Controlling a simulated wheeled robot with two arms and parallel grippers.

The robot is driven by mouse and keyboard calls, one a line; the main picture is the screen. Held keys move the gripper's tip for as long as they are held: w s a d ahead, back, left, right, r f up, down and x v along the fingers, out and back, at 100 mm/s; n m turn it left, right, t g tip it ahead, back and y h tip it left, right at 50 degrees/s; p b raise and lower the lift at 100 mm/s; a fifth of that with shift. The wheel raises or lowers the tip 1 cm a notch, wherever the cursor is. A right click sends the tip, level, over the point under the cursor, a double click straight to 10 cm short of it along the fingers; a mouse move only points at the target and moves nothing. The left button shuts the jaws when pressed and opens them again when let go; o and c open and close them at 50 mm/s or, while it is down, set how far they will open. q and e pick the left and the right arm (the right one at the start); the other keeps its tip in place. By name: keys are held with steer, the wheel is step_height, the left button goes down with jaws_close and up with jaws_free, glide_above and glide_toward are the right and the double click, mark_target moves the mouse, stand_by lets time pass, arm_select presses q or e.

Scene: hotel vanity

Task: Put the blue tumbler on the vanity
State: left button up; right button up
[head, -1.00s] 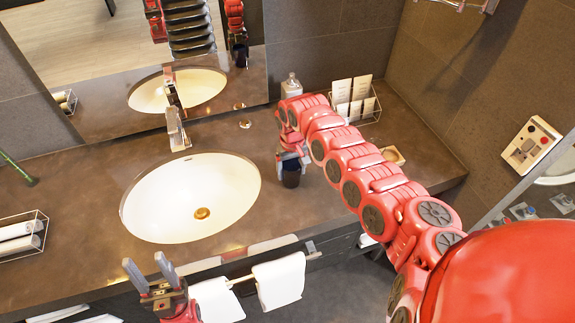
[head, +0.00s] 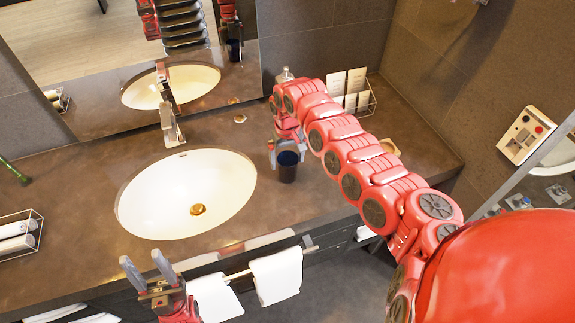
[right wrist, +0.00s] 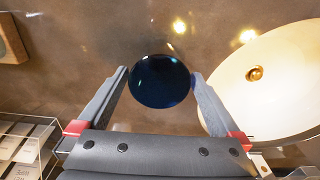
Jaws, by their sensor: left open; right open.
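The blue tumbler (head: 287,168) is dark blue and stands upright on the brown vanity top (head: 235,205), to the right of the sink. In the right wrist view the tumbler (right wrist: 160,82) shows as a round dark shape between the two fingertips. My right gripper (head: 287,150) is open, with one finger on each side of the tumbler; it also shows in the right wrist view (right wrist: 160,76). My left gripper (head: 147,265) is open and empty, in front of the vanity's front edge, below the sink in the picture.
The white sink (head: 165,200) and its faucet (head: 170,125) lie left of the tumbler. A wire rack with cards (head: 355,95) and a small tan dish (head: 389,147) are to the right. White towels (head: 277,277) hang on the front rail. A rack of rolled towels (head: 18,238) is far left.

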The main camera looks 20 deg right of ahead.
step_height(320, 180, up, 9)
steer(key=b, duration=0.2)
steer(key=shift+r+b, duration=0.2)
steer(key=shift+b, duration=0.15)
